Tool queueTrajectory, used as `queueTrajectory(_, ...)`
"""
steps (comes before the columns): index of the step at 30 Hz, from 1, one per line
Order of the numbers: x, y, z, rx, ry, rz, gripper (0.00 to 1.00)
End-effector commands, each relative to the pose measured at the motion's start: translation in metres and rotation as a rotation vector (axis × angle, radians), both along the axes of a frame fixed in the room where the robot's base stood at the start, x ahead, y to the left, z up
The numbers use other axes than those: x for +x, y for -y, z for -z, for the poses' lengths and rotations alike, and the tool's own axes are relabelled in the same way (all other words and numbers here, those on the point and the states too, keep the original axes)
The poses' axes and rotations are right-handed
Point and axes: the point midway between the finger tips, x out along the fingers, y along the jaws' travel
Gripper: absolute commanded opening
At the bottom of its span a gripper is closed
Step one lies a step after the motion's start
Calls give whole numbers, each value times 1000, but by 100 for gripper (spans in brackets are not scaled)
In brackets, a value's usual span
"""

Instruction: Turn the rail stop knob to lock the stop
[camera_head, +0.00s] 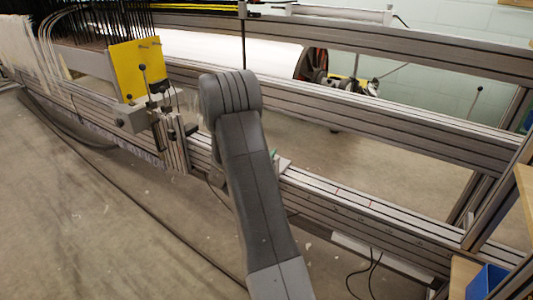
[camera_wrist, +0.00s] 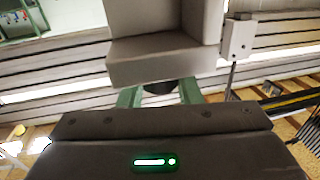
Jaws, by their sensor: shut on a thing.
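In the wrist view a dark round knob (camera_wrist: 158,86) sits under a light grey L-shaped block (camera_wrist: 165,62), which looks like the rail stop. My gripper (camera_wrist: 160,93) has its two green fingers on either side of the knob and is shut on it. The block hides the upper part of the knob and the fingertips. The knob's turn angle cannot be read. In the head view a small grey bracket (camera_head: 283,163) stands on the front rail (camera_head: 340,198), just right of my arm. My arm hides the knob and nearly all of the gripper there.
A yellow plate (camera_head: 137,67) and a clamp-like unit (camera_head: 135,118) stand on the rail left of my arm. A second rail (camera_head: 400,118) runs behind. A blue bin (camera_head: 487,282) is at the lower right. The floor in front is mostly clear, with a cable across it.

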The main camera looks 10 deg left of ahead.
Motion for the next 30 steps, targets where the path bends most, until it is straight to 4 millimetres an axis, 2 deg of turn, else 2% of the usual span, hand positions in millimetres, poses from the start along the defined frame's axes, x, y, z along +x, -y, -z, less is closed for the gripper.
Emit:
queueTrajectory(7,1,-2,-2,1,5,-4,8)
queueTrajectory(8,1,-2,-2,1,5,-4,33)
queueTrajectory(11,1,-2,-2,0,5,-4,51)
queueTrajectory(19,0,-1,-1,1,2,-2,51)
queueTrajectory(23,-8,-3,-2,0,1,-3,51)
queueTrajectory(26,-24,-6,-3,-2,0,-5,51)
queueTrajectory(30,-55,-12,-4,-2,0,-6,51)
